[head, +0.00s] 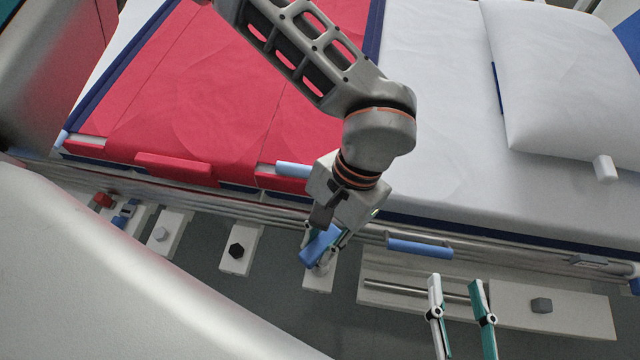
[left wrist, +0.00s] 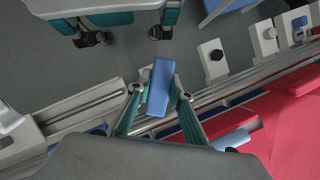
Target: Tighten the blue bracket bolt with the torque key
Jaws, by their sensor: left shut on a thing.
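My left gripper (head: 326,236) is shut on a blue block-like handle (head: 318,246), which looks like the torque key. In the left wrist view the handle (left wrist: 160,82) sits between the two fingertips, tilted. It is above a white bracket plate (head: 318,284) below the bed rail. A grey round part shows beneath the handle; whether it touches a bolt there is hidden. A small blue fitting (head: 124,213) is on another plate at far left, perhaps the blue bracket bolt. My right gripper (head: 460,298) is open and empty, with fingers apart, at the lower right.
Plates with a black hex bolt (head: 236,252) and a grey bolt (head: 160,234) lie to the left, with a red fitting (head: 103,200) beyond. A long plate (head: 580,318) carries a rod and a grey bolt. The bed rail (head: 500,256) runs behind.

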